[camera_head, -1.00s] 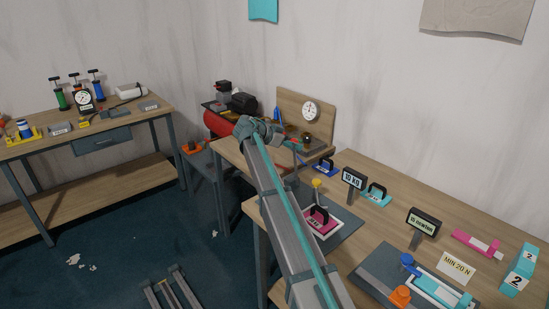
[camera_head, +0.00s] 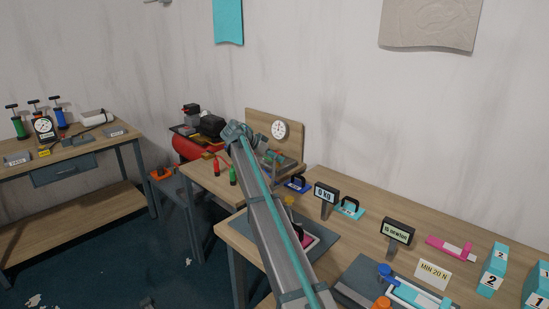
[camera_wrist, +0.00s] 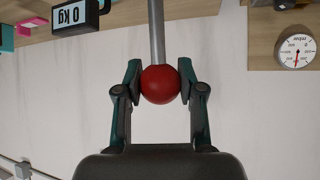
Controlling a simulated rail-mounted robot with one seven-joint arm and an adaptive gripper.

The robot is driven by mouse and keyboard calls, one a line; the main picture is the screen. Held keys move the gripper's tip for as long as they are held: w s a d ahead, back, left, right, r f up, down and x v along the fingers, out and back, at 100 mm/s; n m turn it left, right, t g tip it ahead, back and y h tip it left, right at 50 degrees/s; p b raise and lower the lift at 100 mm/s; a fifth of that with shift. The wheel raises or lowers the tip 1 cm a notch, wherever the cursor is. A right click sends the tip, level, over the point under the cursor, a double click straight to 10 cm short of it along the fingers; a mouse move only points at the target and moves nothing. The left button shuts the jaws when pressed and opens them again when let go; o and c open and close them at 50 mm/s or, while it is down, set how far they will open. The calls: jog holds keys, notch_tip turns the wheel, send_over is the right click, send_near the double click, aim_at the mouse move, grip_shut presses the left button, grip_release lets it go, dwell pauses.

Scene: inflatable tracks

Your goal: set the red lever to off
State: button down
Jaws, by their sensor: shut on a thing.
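The red lever shows in the wrist view as a round red knob (camera_wrist: 160,84) on a straight grey rod (camera_wrist: 156,32). My gripper (camera_wrist: 159,82) has its two fingers on either side of the knob, shut on it. In the head view my arm reaches to the small wooden bench in front of the compressor. There the lever is not clearly visible, hidden by or mixed in with my wrist. Its base and its on and off marks do not show.
A wooden board with a round dial (camera_head: 279,129) stands behind my gripper; the dial also shows in the wrist view (camera_wrist: 296,50). Small red (camera_head: 216,168) and green (camera_head: 232,175) items stand left of my arm. A display reading 0 kg (camera_head: 326,194) stands on the right-hand table.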

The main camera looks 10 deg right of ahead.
jog(key=c, duration=0.7)
grip_release()
jog(key=shift+w+d, duration=0.2)
jog(key=shift+s, duration=0.1)
jog(key=shift+a, duration=0.15)
jog(key=v, duration=1.2)
jog(key=shift+f, duration=0.1)
